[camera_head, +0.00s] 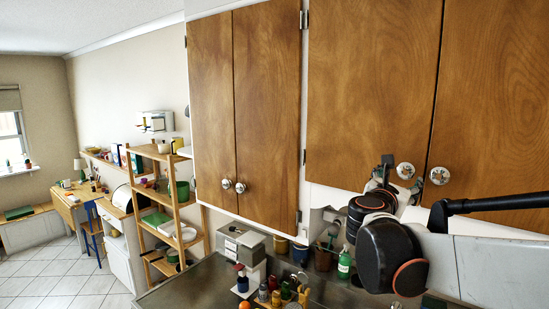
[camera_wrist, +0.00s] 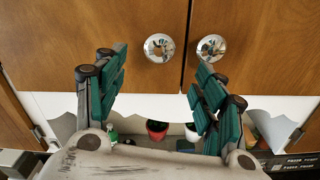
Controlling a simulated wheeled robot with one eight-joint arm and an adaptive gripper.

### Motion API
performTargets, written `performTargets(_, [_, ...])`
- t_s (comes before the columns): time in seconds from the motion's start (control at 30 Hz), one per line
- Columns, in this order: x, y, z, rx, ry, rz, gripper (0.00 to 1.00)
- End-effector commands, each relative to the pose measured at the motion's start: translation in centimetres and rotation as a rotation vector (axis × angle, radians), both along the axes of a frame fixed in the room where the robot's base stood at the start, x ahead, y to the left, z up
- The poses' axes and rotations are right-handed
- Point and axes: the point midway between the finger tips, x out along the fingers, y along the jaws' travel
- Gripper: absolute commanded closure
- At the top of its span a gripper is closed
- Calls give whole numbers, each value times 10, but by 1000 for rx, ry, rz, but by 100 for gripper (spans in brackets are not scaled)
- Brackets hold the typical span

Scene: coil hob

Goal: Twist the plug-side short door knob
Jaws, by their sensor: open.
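Two round shiny metal knobs sit side by side at the lower inner corners of a pair of shorter wooden doors. The left knob (camera_head: 405,170) and right knob (camera_head: 440,176) show in the head view. In the wrist view the left knob (camera_wrist: 159,47) appears between my fingertips, and the right knob (camera_wrist: 211,47) lies just beyond the right fingertip. My gripper (camera_wrist: 160,60) is open and empty, its green-padded fingers spread below the doors. In the head view my gripper (camera_head: 387,165) is just left of the left knob. I cannot tell which knob is plug-side; no plug is clearly visible.
A taller cabinet with two metal knobs (camera_head: 232,185) hangs to the left. Below is a counter (camera_head: 200,284) with bottles, pots and a green soap bottle (camera_head: 344,264). A wooden shelf (camera_head: 165,205) stands further left, with open tiled floor beyond.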

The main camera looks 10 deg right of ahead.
Motion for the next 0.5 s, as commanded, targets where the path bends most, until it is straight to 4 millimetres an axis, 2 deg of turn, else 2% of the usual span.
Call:
performTargets(0.03, [8,-10,-2,0,0,-3,36])
performTargets(0.3, [42,-48,-1,2,-1,-3,36])
performTargets(0.5, [59,-67,0,2,-1,-2,36])
